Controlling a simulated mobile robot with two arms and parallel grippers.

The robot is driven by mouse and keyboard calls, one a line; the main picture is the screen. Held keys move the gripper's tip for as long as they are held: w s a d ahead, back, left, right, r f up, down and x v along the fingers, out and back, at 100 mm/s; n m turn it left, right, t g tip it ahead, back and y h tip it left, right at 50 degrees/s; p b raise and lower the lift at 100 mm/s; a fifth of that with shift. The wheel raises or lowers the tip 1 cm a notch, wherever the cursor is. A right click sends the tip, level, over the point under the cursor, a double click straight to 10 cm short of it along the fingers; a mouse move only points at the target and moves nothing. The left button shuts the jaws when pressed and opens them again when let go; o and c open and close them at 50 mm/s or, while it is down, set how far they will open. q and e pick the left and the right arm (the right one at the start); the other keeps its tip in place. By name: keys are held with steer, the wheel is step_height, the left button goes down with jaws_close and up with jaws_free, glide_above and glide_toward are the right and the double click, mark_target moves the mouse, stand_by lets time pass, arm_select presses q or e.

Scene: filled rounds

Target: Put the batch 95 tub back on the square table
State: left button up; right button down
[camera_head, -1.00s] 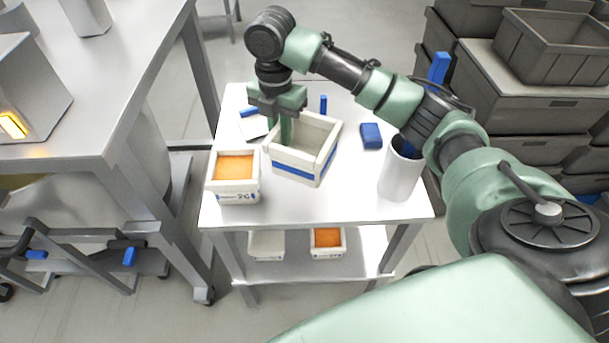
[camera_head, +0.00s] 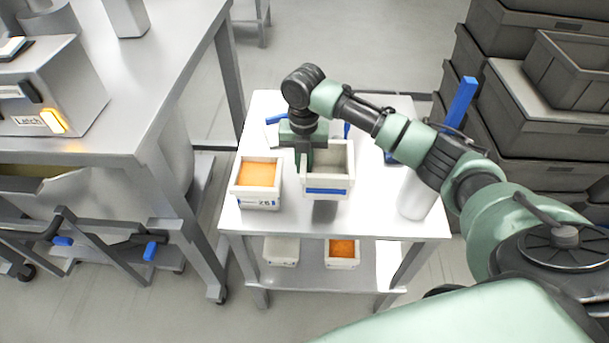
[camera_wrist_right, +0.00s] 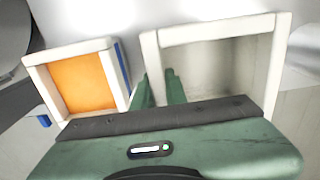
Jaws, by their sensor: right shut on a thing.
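An empty white tub (camera_head: 327,191) with a blue band on its front is in my right gripper (camera_head: 305,165). The gripper is shut on the tub's left wall. A dark patch shows on the table under the tub, which looks raised a little above the square white table (camera_head: 375,222). The wrist view also shows the tub (camera_wrist_right: 218,30) and the fingers (camera_wrist_right: 164,88) at its left wall. A second white tub (camera_head: 258,202) with orange contents stands on the table to the left. I cannot read a batch 95 label on either tub. My left gripper is out of view.
A white cylinder (camera_head: 414,196) holding a blue thing (camera_head: 461,102) stands at the table's right. The lower shelf holds a pale tub (camera_head: 281,252) and an orange-filled tub (camera_head: 342,254). A steel bench (camera_head: 150,90) is left; grey crates (camera_head: 540,110) are right.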

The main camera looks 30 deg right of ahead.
steer(key=shift+f+p, duration=0.3)
steer(key=shift+f, duration=2.6)
steer(key=shift+f, duration=0.1)
steer(key=c, duration=1.4)
jaws_free()
steer(key=shift+c, duration=0.2)
step_height(320, 180, up, 12)
steer(key=shift+r+b, duration=0.15)
steer(key=shift+b, duration=0.65)
